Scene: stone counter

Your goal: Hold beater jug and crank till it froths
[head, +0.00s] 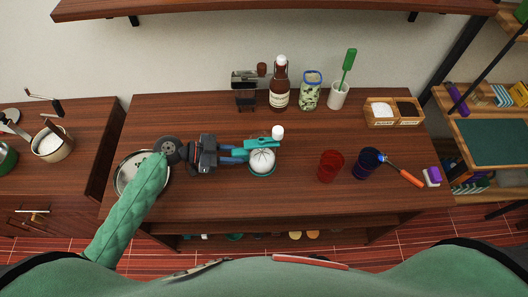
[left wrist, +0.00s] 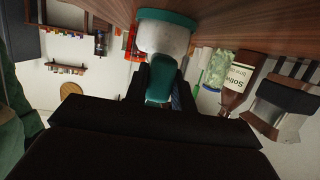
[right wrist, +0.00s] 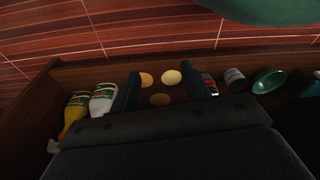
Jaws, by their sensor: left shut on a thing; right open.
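The beater jug (head: 262,162) stands upright on the wooden counter, with a pale body and a teal base and top. Its crank ends in a white knob (head: 277,131) at the jug's far right side. My left gripper (head: 238,153) reaches in from the left and is shut on the jug's teal handle. The left wrist view shows the handle (left wrist: 160,82) between the fingers and the pale jug body (left wrist: 165,38) beyond. My right gripper (right wrist: 165,90) is open and empty in the right wrist view, facing the shelf under the counter. It is not visible in the head view.
A red cup (head: 330,166) and a dark blue cup (head: 367,163) stand right of the jug, with an orange-handled tool (head: 402,172) beside them. A brown bottle (head: 280,86), a patterned jar (head: 310,92) and a white holder (head: 338,96) stand behind. A round metal tray (head: 124,174) lies left.

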